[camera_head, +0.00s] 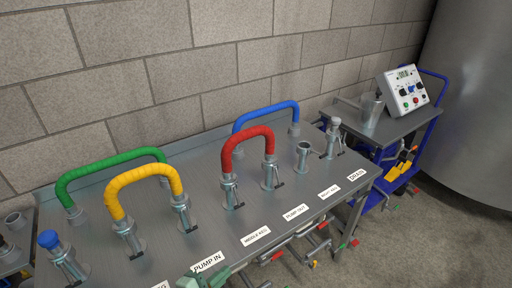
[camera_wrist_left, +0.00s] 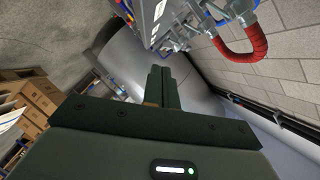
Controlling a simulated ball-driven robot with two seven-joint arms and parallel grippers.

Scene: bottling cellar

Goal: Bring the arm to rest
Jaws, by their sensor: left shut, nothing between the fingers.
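My left gripper shows as a grey-green piece (camera_head: 204,279) at the bottom edge of the head view, in front of the metal table's front edge. In the left wrist view its two dark fingers (camera_wrist_left: 162,88) are shut together with nothing between them. It is apart from the table and its hoses. Most of my left arm is out of the head view. My right gripper is in neither view.
The metal table (camera_head: 215,225) carries green (camera_head: 110,168), yellow (camera_head: 145,173), red (camera_head: 247,135) and blue (camera_head: 265,108) hose loops on pipe stubs. A blue cart (camera_head: 400,178) with a control box (camera_head: 403,88) stands at right. Open floor (camera_head: 420,245) lies at lower right.

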